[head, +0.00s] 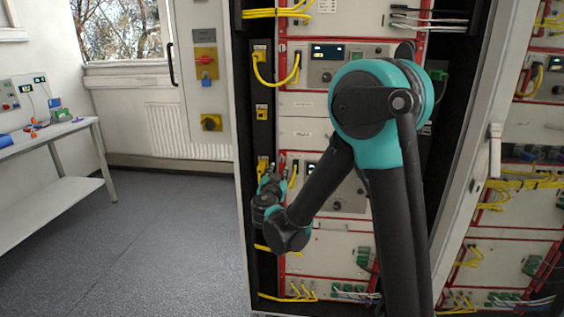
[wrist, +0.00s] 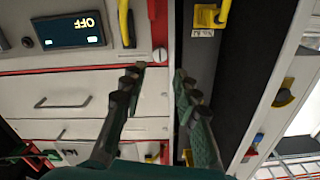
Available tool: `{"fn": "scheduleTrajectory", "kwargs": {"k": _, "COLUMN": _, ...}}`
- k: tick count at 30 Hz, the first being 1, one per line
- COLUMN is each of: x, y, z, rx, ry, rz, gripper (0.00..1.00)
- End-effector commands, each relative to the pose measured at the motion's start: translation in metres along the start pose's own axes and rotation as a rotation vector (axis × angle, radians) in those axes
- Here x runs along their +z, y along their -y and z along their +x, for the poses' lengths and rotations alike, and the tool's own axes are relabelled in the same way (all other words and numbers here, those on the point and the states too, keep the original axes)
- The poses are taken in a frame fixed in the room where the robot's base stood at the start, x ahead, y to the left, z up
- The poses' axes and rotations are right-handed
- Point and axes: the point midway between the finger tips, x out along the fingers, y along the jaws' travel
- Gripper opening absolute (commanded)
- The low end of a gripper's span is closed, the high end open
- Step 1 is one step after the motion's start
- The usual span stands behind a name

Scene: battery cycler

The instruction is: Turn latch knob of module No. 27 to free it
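My gripper (head: 271,179) is at the left edge of the open cabinet, in front of a module in the middle rows. In the wrist view my gripper (wrist: 160,72) is open, with two dark ribbed fingers apart and nothing between them. A small pale round knob (wrist: 159,55) shows just beyond the gap between the fingertips, at the red-edged corner of a module; it may be the latch knob. I cannot read any module number. My arm hides part of the modules in the head view.
A yellow cable (wrist: 126,22) runs close to one finger, and a yellow connector (wrist: 209,16) sits near the other on the cabinet's side strip. A bench (head: 62,131) stands far left. The floor (head: 160,235) left of the cabinet is clear.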

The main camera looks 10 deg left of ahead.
Motion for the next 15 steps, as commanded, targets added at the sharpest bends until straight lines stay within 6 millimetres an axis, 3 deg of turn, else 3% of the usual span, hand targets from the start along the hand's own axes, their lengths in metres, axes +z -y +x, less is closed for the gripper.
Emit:
{"fn": "scheduleTrajectory", "kwargs": {"k": 9, "x": 0.000, "y": -0.001, "z": 0.061, "rx": 0.003, "ry": 0.000, "rz": 0.000, "gripper": 0.30}}
{"fn": "scheduleTrajectory", "kwargs": {"k": 15, "x": 0.000, "y": -0.001, "z": 0.084, "rx": 0.002, "ry": 0.000, "rz": 0.000, "gripper": 0.30}}
